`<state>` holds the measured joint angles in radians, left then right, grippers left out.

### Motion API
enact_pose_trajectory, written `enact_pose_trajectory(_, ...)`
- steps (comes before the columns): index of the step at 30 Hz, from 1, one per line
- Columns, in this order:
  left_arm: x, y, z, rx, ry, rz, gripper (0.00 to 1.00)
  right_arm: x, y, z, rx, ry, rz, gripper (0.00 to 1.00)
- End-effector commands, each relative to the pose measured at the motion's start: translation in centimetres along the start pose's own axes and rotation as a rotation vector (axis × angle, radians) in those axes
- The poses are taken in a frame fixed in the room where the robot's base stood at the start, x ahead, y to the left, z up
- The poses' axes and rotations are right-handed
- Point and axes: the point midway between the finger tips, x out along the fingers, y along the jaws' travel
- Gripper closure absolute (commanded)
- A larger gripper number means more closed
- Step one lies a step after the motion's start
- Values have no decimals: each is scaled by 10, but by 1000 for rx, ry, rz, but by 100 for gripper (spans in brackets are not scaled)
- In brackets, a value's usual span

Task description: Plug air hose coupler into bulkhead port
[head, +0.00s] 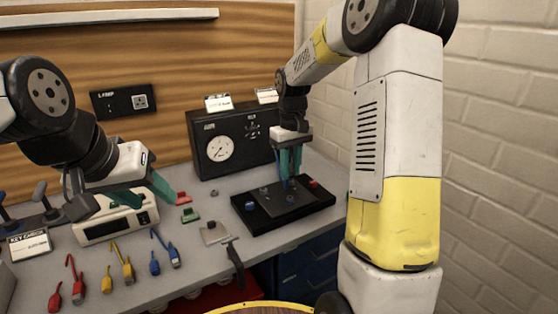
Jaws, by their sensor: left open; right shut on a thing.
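My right gripper (289,174) points down at the black block with a grey plate (322,196). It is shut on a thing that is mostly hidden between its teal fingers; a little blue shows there. I cannot tell whether this is the air hose coupler, or whether it touches the plate. A black panel (232,172) with a round white gauge stands just behind; I cannot make out a bulkhead port on it. My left gripper (143,194) is open and empty at the left, above a pale device with a dark display (92,231).
Several red, yellow and blue connectors (122,262) lie at the bench's front left. A green piece (190,215), a small grey plate (213,233) and a dark-handled tool (235,262) lie mid-bench. A brick wall (495,150) bounds the right.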

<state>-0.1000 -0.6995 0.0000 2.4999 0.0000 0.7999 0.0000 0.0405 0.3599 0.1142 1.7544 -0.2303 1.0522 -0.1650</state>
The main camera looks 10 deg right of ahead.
Motion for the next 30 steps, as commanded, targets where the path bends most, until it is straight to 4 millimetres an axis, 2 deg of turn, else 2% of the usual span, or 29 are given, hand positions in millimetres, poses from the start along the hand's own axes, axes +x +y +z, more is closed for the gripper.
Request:
enact_pose_trajectory(11, 0, 0, 0, 0, 0, 0, 51, 3, 0, 0, 0, -1, 0, 100)
enact_pose_trajectory(30, 0, 0, 0, 0, 0, 0, 51, 53, 0, 0, 1, -1, 0, 100)
